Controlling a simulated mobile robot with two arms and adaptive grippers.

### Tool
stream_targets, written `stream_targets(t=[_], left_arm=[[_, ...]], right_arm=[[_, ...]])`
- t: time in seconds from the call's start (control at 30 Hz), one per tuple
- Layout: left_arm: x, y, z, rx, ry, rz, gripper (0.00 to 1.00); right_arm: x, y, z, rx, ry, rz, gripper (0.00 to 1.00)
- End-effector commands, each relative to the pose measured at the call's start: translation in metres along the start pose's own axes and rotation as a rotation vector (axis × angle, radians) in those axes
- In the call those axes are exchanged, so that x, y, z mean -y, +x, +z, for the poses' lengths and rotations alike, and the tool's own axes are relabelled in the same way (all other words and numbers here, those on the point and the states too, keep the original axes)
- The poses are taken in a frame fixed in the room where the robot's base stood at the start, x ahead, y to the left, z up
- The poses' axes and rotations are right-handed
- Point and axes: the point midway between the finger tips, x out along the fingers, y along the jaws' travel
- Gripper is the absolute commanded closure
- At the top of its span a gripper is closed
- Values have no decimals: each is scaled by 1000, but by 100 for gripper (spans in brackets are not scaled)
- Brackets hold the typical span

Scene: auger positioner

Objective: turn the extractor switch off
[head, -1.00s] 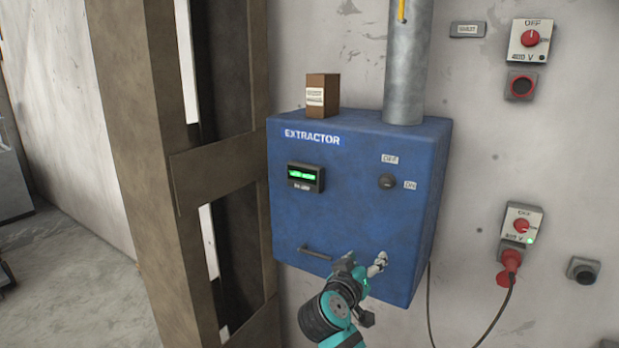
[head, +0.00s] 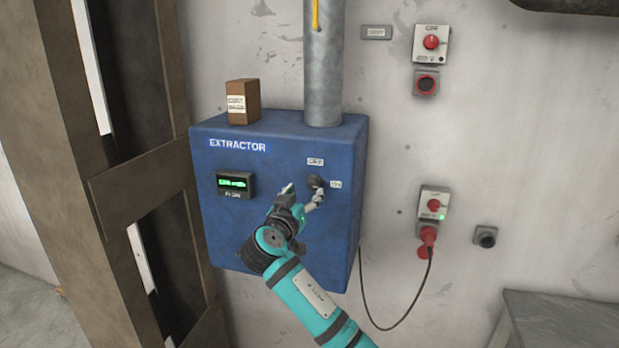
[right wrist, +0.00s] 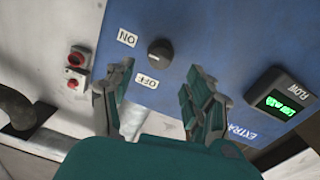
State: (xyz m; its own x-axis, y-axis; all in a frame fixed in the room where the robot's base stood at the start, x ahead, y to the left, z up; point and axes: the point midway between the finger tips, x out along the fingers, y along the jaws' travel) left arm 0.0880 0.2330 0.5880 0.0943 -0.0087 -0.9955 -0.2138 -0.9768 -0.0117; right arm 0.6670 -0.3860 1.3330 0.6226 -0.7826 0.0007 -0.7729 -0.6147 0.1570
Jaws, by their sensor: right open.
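The extractor (head: 225,165) is a blue box on the wall in the head view. Its switch (head: 316,183) is a dark round knob with an OFF label (head: 315,161) above it and an ON label (head: 336,184) to its right. My right gripper (head: 301,193) is open, with its fingertips close to the knob. In the right wrist view the knob (right wrist: 159,52) shows beyond the gap between the open fingers (right wrist: 158,90), apart from them. Which way the knob points is too small to tell. My left gripper is not in view.
A display (head: 235,184) glows green on the extractor's front. A small brown box (head: 243,101) and a grey pipe (head: 323,65) stand on its top. Red-knobbed wall switches (head: 431,43) are to the right. A brown steel column (head: 75,150) stands at the left.

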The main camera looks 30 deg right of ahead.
Motion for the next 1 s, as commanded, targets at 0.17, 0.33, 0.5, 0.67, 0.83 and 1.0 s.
stream_targets(t=[0.17, 0.33, 0.5, 0.67, 0.83, 1.0], left_arm=[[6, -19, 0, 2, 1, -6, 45], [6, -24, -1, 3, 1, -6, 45], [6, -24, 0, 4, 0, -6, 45], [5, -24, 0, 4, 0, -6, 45], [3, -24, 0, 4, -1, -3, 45], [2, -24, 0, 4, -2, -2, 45]], right_arm=[[0, 31, -4, 0, -3, 1, 45], [0, 46, -1, 0, -2, -1, 45], [1, 50, 0, 0, 0, -1, 45], [1, 49, 0, 0, 0, -1, 45], [0, 49, 0, 0, 0, -1, 66], [0, 49, 0, 0, -1, -1, 88]])
